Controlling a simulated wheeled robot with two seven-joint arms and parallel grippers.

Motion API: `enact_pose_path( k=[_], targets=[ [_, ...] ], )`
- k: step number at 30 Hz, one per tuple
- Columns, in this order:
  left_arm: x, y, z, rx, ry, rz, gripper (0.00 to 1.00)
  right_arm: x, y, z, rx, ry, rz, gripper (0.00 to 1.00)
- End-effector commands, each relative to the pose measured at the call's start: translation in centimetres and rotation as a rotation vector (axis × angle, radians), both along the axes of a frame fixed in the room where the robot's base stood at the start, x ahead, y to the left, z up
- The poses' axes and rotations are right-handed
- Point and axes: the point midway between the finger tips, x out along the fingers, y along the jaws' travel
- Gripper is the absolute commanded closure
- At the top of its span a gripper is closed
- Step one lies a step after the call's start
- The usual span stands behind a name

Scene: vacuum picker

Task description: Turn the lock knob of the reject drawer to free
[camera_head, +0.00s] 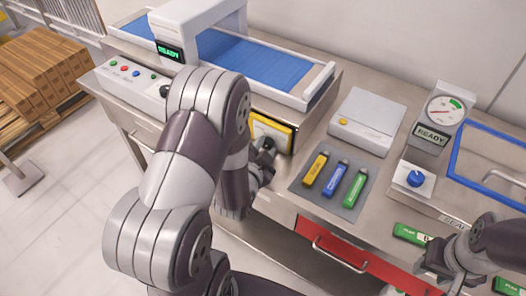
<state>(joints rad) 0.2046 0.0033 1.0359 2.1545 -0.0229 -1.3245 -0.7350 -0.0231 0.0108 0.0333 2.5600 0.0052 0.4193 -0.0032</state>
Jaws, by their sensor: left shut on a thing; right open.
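A yellow-framed panel (272,133) sits in the bench front below the conveyor. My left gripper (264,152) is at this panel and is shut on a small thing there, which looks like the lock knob. The fingers hide the knob, so its angle cannot be told. A red drawer (383,275) with a silver bar handle (340,255) is in the bench front at the lower middle, closed as far as I see. My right gripper (452,276) is open at the lower right, near the bench's front edge.
Yellow, blue and green sticks (336,178) lie on a grey mat (350,215). A blue knob (415,178) sits beside a gauge (444,108). A green pack (410,235) lies near my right gripper. A conveyor (255,62) with a READY arch stands behind. Cartons (40,75) are at far left.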

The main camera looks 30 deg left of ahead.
Motion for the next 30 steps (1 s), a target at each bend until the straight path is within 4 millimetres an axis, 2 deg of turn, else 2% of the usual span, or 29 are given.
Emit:
enact_pose_path(
  k=[9,24,25,30],
  targets=[
    [0.03,-0.11,-0.06,0.094,-0.009,-0.001,0.98,0.00,0.00,-0.85,0.000,0.000,0.000,0.57],
    [0.04,-0.09,0.00,0.107,-0.010,-0.001,0.98,0.00,0.00,-0.88,0.000,0.000,0.000,0.57],
    [0.04,-0.09,0.00,0.107,-0.010,-0.001,0.57,0.00,0.00,-0.88,0.000,0.000,0.000,0.57],
    [0.03,-0.10,-0.03,0.106,-0.009,0.000,0.56,0.00,0.00,-0.88,0.000,0.000,0.000,0.57]
  ],
)
